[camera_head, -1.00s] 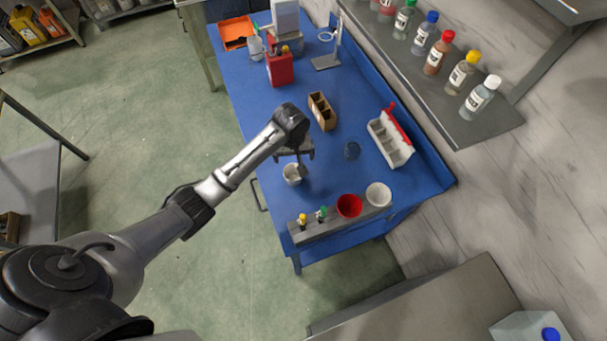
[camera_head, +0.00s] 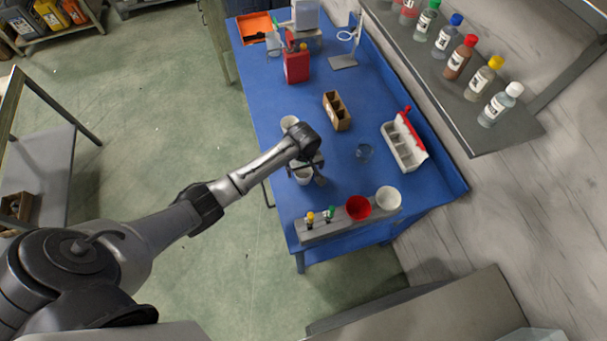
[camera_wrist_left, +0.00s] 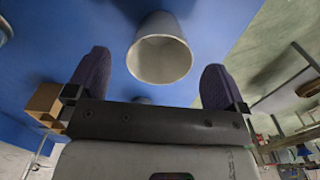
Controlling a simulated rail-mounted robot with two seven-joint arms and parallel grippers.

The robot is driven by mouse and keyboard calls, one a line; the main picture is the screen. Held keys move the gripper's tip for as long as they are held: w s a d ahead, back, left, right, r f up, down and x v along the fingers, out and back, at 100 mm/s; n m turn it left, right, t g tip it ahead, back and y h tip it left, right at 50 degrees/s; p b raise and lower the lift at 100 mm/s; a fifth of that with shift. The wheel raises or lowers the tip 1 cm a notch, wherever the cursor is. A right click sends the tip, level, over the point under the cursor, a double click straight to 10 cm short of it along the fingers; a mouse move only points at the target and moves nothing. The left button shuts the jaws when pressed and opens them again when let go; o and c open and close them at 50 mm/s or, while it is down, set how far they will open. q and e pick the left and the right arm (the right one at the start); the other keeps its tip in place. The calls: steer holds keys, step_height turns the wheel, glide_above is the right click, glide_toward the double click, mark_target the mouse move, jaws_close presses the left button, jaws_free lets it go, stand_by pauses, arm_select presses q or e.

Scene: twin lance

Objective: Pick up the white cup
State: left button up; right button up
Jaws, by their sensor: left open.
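A white cup (camera_head: 303,176) stands on the blue table near its left edge, partly covered by my left gripper. In the left wrist view this white cup (camera_wrist_left: 160,58) shows its open rim beyond and between the two fingers. My left gripper (camera_head: 306,167) is open and empty, with a finger on each side of the cup's line; I cannot tell whether it touches. Another white cup (camera_head: 289,122) stands farther back, partly behind my wrist. A third white cup (camera_head: 388,198) sits at the front right beside a red cup (camera_head: 358,207). My right gripper is not in view.
A grey rack (camera_head: 322,228) with small capped vials lies along the table's front. A brown divided box (camera_head: 337,112), a blue glass dish (camera_head: 364,152) and a white divided caddy (camera_head: 402,143) stand to the right. A red container (camera_head: 297,68) stands behind.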

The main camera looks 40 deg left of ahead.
mark_target(303, 173)
arm_select(q)
steer(key=shift+a+f, duration=0.2)
steer(key=shift+f, duration=2.4)
steer(key=shift+c, duration=0.5)
steer(key=c, duration=0.9)
